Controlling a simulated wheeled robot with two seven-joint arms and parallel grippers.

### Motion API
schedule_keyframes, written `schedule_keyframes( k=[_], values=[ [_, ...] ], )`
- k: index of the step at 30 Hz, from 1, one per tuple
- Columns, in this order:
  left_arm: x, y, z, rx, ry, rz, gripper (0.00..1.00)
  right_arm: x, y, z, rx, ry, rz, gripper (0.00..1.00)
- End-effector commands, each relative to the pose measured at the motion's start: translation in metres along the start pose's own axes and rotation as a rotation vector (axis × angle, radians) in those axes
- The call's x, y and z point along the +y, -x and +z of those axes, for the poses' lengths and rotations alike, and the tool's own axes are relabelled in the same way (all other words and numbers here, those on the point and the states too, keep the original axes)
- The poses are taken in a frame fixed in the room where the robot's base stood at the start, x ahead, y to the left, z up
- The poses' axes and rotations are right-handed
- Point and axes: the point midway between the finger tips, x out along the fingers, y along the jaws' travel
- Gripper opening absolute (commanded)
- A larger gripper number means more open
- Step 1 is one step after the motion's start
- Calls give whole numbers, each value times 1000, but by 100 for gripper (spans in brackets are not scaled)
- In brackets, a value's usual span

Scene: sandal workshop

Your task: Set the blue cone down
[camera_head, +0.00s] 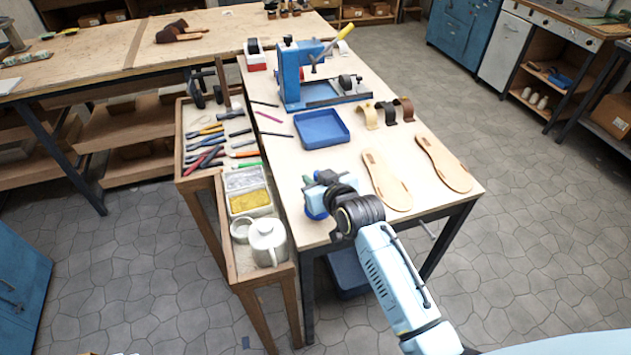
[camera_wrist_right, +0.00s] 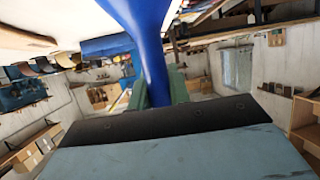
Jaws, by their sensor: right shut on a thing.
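The blue cone (camera_wrist_right: 150,45) is between the fingers of my right gripper (camera_wrist_right: 160,88) in the right wrist view, and its lower part is hidden behind the gripper. In the head view my right gripper (camera_head: 326,184) is over the near left corner of the wooden worktable (camera_head: 350,150). A little of the blue cone (camera_head: 315,204) shows beside and below it, mostly hidden by the gripper and wrist. I cannot tell whether the cone touches the tabletop. My left gripper is in neither view.
A blue tray (camera_head: 322,129) lies just beyond my gripper. Two sandal soles (camera_head: 387,181) (camera_head: 443,163) lie to its right. Several strap pieces (camera_head: 387,112) and a blue press (camera_head: 290,75) stand farther back. A side stand with a white jug (camera_head: 268,242) adjoins the left edge.

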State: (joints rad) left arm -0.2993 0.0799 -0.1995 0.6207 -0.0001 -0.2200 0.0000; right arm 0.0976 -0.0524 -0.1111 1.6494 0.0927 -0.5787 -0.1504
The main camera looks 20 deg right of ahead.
Motion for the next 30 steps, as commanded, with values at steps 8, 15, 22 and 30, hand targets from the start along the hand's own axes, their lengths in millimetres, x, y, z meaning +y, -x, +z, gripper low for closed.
schedule_keyframes(
  k=[8, 15, 22, 30],
  values=[
    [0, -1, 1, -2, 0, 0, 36, 0, -7, 18, 1, 0, 0, 0],
    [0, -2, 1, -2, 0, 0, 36, 0, -8, 21, 0, 1, 0, 0],
    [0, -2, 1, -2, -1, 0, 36, 0, -8, 21, 0, 0, 0, 41],
    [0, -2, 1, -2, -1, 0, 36, 0, -8, 19, 0, 0, 0, 41]
  ],
)
